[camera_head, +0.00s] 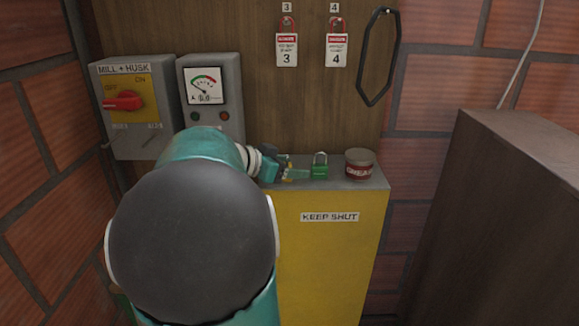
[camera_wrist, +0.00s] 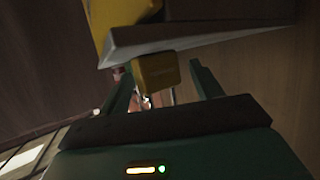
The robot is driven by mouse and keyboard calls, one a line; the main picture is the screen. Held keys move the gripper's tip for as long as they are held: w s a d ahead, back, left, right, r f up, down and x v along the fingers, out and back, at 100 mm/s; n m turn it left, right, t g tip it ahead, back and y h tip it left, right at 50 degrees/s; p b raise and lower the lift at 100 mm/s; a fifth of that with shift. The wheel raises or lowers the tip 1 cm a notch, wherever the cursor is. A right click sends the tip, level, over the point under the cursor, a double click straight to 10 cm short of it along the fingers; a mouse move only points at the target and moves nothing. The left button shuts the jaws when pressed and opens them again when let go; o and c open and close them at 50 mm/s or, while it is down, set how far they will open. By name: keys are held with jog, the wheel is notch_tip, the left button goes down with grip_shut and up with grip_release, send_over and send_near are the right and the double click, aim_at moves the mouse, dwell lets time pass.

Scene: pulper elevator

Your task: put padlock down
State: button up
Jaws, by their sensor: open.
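A brass-yellow padlock (camera_wrist: 157,71) shows in the wrist view between the two green fingers of my gripper (camera_wrist: 162,78), with its shackle towards the palm. The fingers are spread, with gaps on both sides of the padlock. In the head view my gripper (camera_head: 296,174) is low over the left part of the grey cabinet top (camera_head: 341,183); only a bit of yellow shows beside it. The padlock appears to be at the cabinet top, but its contact there is unclear. A separate green padlock (camera_head: 320,170) stands upright just right of my gripper.
A grease tin (camera_head: 359,164) stands right of the green padlock. The yellow cabinet front (camera_head: 325,250) reads KEEP SHUT. Behind are a wooden board with tags 3 (camera_head: 287,50) and 4 (camera_head: 336,50) and a black hasp-like loop (camera_head: 378,58). A red-handled switch box (camera_head: 130,105) is at left.

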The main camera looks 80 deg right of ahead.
jog(key=shift+r, duration=0.25)
jog(key=v, duration=1.2)
